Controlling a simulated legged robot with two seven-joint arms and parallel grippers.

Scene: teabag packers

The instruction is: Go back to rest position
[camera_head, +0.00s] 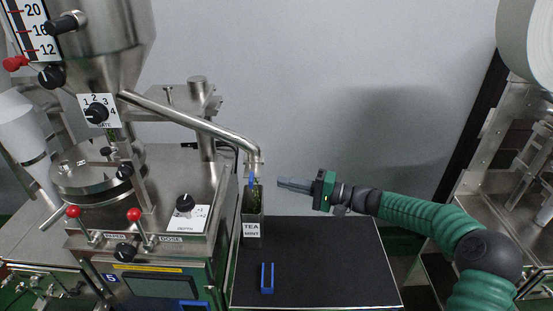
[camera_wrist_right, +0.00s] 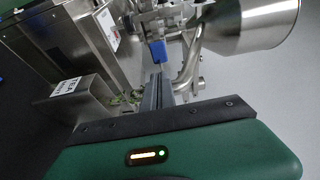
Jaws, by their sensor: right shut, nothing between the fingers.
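My right gripper (camera_head: 282,183) reaches in from the right in the head view. It is shut and empty, just right of the spout and the tea container, and apart from them. Its shut fingers also show in the right wrist view (camera_wrist_right: 155,90). The metal tea container (camera_head: 252,228), labelled TEA, stands upright under the spout, with green leaf and a blue thing (camera_head: 252,182) at its top. The container also shows in the right wrist view (camera_wrist_right: 75,98). My left gripper is not in view.
A steel packing machine (camera_head: 140,190) with knobs and red-tipped levers fills the left. Its spout pipe (camera_head: 205,122) slopes down to the container. A blue holder (camera_head: 267,278) lies on the black mat (camera_head: 335,260), whose right part is clear. A metal frame stands at far right.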

